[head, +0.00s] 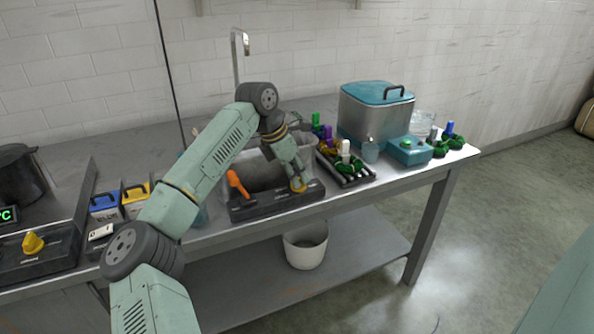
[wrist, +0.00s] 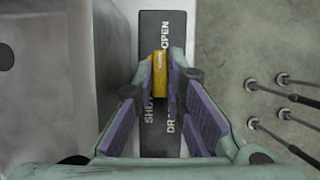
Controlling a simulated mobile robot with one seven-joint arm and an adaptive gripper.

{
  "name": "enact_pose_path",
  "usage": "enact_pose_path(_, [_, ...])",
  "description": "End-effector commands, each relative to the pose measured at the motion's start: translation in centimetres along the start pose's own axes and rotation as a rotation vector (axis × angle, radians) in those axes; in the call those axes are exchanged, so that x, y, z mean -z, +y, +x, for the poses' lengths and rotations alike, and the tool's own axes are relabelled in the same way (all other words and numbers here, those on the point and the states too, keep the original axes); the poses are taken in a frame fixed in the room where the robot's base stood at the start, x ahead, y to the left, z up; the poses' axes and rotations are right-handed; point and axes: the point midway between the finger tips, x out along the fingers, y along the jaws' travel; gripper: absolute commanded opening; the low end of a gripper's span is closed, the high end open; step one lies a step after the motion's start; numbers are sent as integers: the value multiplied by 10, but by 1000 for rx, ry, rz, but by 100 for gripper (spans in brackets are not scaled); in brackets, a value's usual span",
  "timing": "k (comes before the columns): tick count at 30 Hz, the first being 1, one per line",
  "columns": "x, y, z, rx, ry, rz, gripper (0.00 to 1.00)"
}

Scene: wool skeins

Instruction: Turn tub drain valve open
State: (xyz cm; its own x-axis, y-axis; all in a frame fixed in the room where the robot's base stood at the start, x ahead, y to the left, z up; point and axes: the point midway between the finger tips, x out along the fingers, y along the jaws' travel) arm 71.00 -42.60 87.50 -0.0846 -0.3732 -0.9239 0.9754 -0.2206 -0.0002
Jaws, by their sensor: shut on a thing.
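The tub (head: 262,176) stands on the steel bench with a black panel (head: 262,207) along its front. The yellow drain valve handle (head: 299,187) is at the panel's right part. My gripper (head: 297,180) reaches down to it from above. In the wrist view, the yellow handle (wrist: 160,75) sits between the fingertips of my gripper (wrist: 161,80), which are shut on it. Its visible part lies lengthwise along the black panel (wrist: 162,22), between lettering reading SHUT and OPEN. I cannot tell exactly which mark it points to. The fingers hide part of the DRAIN lettering.
A black rack (head: 346,170) with a green skein is close to the right. A teal-lidded tank (head: 375,115) stands behind it. A white bucket (head: 306,246) is on the lower shelf.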

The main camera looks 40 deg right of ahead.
Motion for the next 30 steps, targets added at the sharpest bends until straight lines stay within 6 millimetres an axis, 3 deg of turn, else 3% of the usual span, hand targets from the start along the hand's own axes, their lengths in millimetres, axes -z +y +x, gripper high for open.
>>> enact_pose_path(11, [0,-1,2,13,1,29,0])
enact_pose_path(12, [0,-1,2,13,1,29,14])
enact_pose_path(20, [0,0,1,12,1,27,32])
enact_pose_path(30, [0,0,0,10,0,26,32])
